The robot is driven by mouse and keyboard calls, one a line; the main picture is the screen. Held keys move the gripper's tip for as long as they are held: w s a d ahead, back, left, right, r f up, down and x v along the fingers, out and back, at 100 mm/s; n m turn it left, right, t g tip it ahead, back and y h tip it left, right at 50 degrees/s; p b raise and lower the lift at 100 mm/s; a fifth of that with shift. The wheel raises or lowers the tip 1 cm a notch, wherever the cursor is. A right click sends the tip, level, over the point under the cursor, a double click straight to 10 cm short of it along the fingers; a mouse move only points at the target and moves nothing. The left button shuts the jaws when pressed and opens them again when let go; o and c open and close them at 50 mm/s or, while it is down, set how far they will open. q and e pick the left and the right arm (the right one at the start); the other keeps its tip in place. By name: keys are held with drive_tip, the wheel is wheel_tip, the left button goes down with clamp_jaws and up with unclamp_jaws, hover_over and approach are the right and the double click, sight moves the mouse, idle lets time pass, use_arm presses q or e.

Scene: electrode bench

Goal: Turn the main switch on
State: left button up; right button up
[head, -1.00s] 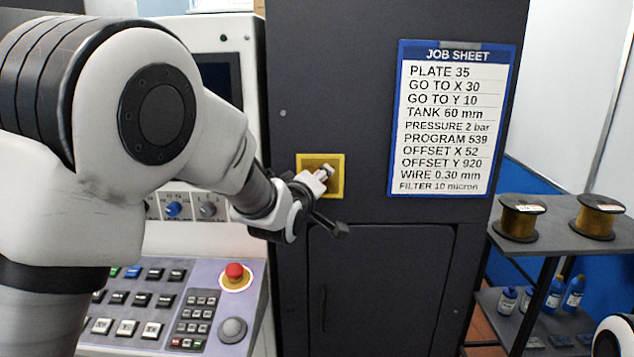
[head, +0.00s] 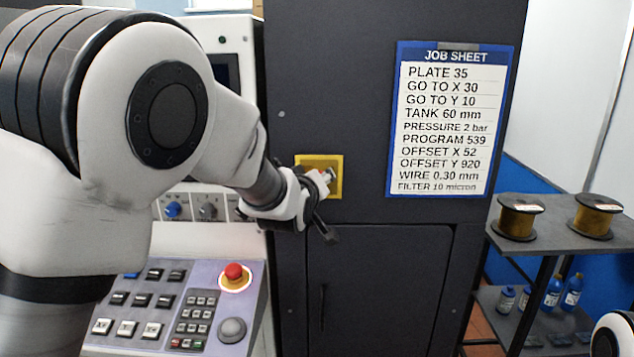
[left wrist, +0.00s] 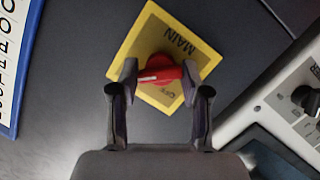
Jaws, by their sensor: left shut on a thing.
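The main switch is a red handle (left wrist: 160,75) on a yellow plate (left wrist: 146,40) marked MAIN. In the left wrist view the plate looks turned relative to my fingers, and a second label, partly hidden, seems to read OFF. The handle has a white mark at its left end. My left gripper (left wrist: 158,82) has one finger at each end of the handle and is shut on it. In the head view, the yellow plate (head: 306,161) is on the dark cabinet, with my left gripper (head: 327,178) in front of it, covering most of the handle. My right gripper is not seen.
A control panel (head: 212,270) with keys and a red emergency button (head: 234,272) stands left of the cabinet (head: 375,270). A job sheet (head: 446,120) hangs right of the switch. A shelf (head: 560,240) with wire spools is at the right.

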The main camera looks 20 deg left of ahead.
use_arm(q)
drive_tip(key=shift+f, duration=0.15)
drive_tip(key=o, duration=0.9)
drive_tip(key=shift+w, duration=0.1)
drive_tip(key=v, duration=1.2)
drive_tip(key=shift+w+a, duration=0.1)
